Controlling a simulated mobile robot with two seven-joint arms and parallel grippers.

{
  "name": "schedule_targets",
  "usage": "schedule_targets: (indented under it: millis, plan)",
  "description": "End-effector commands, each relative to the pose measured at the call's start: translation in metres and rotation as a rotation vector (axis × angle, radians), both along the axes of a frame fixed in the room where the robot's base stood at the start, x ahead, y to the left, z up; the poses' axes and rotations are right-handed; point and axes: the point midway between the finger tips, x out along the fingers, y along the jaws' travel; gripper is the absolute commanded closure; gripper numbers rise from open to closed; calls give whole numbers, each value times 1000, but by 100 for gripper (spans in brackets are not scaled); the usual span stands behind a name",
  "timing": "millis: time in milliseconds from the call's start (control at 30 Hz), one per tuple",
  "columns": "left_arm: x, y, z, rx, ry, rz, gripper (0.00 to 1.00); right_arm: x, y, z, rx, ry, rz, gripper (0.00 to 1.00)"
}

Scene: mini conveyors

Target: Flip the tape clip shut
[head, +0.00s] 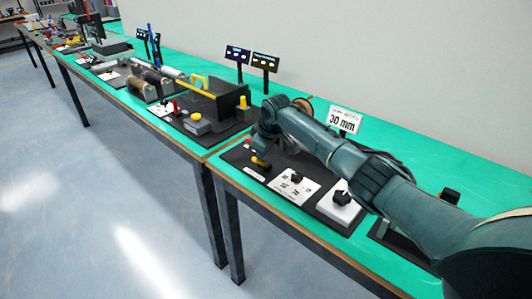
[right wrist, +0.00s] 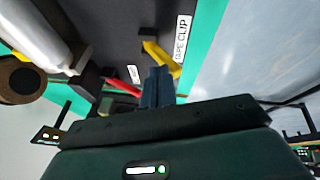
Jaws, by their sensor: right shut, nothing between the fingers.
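The yellow tape clip (right wrist: 162,57) shows in the right wrist view beside a white label reading TAPE CLIP (right wrist: 182,38). It is a yellow bar lying slanted, partly hidden by my fingers. In the head view a small yellow piece (head: 259,162) shows just below my right gripper (head: 262,148). My right gripper (right wrist: 158,86) is shut and empty, its fingertips close to the clip's near end. I cannot tell whether they touch it. My left gripper is out of view.
A red lever (right wrist: 122,87), a white cylinder (right wrist: 38,30) and a brown roll (right wrist: 20,80) stand near my fingers. In the head view black knobs (head: 297,178) sit on the same dark board, under my arm. A "30 mm" sign (head: 343,121) stands behind. Another conveyor (head: 200,90) is at left.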

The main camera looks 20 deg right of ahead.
Motion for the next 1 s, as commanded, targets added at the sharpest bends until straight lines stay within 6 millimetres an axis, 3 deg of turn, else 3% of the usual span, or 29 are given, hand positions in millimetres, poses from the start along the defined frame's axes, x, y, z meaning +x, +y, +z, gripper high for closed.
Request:
schedule_targets:
  millis: [1000]
  plan:
    - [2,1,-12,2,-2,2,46,5,-14,-7,2,1,0,100]
